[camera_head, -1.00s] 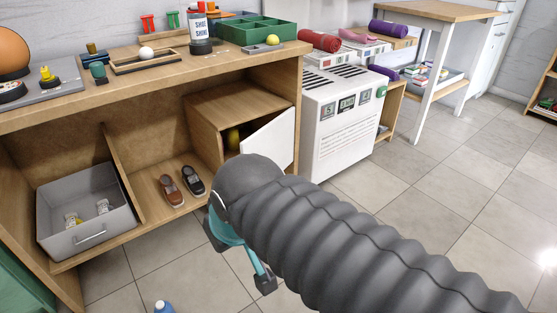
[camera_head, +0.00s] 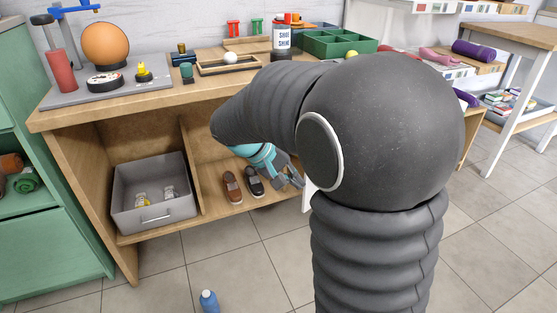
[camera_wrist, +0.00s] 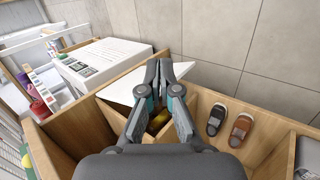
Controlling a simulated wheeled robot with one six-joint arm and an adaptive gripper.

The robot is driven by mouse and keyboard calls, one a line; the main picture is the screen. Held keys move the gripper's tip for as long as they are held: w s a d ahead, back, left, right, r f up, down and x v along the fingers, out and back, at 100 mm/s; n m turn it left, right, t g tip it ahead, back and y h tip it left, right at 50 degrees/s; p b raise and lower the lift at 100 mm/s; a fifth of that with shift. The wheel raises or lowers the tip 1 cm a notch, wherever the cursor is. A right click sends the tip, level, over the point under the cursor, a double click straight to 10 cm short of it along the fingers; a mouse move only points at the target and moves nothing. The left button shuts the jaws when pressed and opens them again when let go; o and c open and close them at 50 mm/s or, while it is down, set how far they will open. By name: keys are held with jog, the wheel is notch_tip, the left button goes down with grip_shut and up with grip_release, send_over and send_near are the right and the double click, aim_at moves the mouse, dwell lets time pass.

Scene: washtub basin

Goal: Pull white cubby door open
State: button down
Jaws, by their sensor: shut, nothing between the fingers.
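The white cubby door (camera_wrist: 121,91) stands partly open in the wrist view, with my gripper (camera_wrist: 160,66) in front of part of it. The fingers are shut and empty. The fingertips overlap the door in the picture; I cannot tell whether they touch it. A yellow item (camera_wrist: 158,121) shows inside the wooden cubby, below the fingers. In the head view my gripper (camera_head: 297,180) is beside the shoes, in front of the cubby. My arm hides the cubby and nearly all of the door, leaving only a white sliver (camera_head: 308,196).
Brown and black shoes (camera_head: 232,187) stand in the compartment left of the cubby. A grey bin (camera_head: 150,213) is further left. A blue bottle (camera_head: 209,300) stands on the floor. A white appliance (camera_wrist: 103,62) is beyond the door in the wrist view. Floor in front is mostly clear.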

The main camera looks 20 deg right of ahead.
jog(key=w+a+f+n+t+h+p, duration=0.1)
jog(key=w+f+h, duration=0.4)
jog(key=w+f, duration=0.45)
jog(key=w+a+f+t+h+p, duration=0.1)
jog(key=w+f+h, duration=0.45)
jog(key=w, duration=0.65)
jog(key=s+d, duration=0.2)
jog(key=d, duration=0.9)
jog(key=shift+s+d, duration=0.2)
jog(key=shift+s, duration=0.15)
jog(key=shift+f, duration=0.1)
jog(key=shift+n, duration=0.3)
